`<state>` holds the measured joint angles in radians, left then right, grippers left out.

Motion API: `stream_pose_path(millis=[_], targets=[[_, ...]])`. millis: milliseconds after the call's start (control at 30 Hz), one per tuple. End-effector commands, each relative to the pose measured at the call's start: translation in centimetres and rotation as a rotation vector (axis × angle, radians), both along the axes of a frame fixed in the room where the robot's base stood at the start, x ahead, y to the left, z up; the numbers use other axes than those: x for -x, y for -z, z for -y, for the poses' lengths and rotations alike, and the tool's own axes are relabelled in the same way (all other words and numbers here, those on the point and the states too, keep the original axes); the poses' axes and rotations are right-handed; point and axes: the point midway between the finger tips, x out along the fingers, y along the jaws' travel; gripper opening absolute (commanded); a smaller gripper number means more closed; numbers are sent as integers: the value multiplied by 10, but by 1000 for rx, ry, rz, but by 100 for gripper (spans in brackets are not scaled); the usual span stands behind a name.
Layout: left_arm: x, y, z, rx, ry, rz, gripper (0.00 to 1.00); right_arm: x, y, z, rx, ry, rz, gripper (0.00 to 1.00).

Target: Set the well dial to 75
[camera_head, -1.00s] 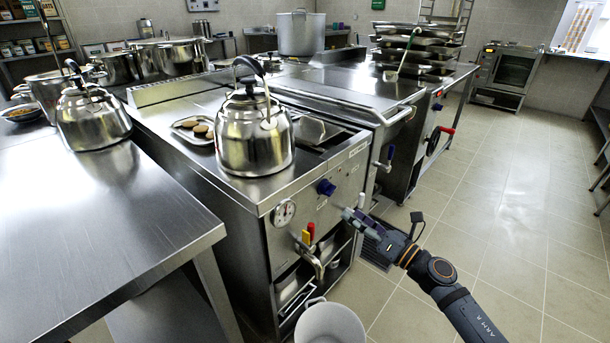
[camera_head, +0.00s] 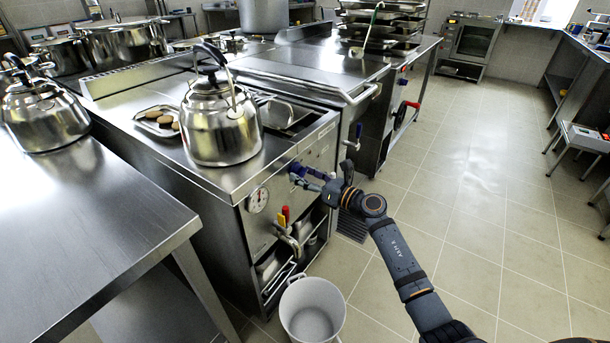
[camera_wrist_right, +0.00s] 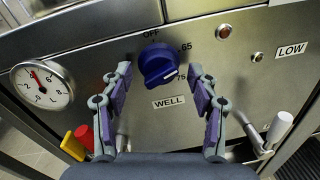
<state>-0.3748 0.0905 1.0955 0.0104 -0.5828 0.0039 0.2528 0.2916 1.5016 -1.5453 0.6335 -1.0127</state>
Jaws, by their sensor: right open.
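The blue well dial (camera_wrist_right: 158,65) is on the steel front panel, above the WELL label (camera_wrist_right: 168,102). OFF is above it, 65 at its upper right and 75 at its lower right. Its white mark shows at the lower right, nearer 75 than 65; I cannot tell exact alignment. My right gripper (camera_wrist_right: 159,76) is open, with one finger on each side of the dial and gaps visible between. In the head view my right gripper (camera_head: 312,179) is at the panel and partly covers the dial (camera_head: 296,170). My left gripper is not in view.
A round gauge (camera_wrist_right: 42,85) is left of the dial, with red and yellow handles (camera_wrist_right: 83,136) below it. A kettle (camera_head: 219,125) stands on the unit above. A white bucket (camera_head: 312,312) stands on the floor below.

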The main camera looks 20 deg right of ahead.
Motion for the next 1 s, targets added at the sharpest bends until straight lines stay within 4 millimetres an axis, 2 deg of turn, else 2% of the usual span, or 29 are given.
stream_pose_path(millis=[267, 667, 900, 1000], targets=[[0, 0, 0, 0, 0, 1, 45, -1, 0, -1, 0, 0, 0, 59], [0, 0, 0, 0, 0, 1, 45, -1, 0, -1, -1, 0, 1, 6], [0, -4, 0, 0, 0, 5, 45, -1, -2, -1, -20, 1, -16, 6], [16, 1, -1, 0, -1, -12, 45, -1, -3, -1, -48, 0, -38, 6]])
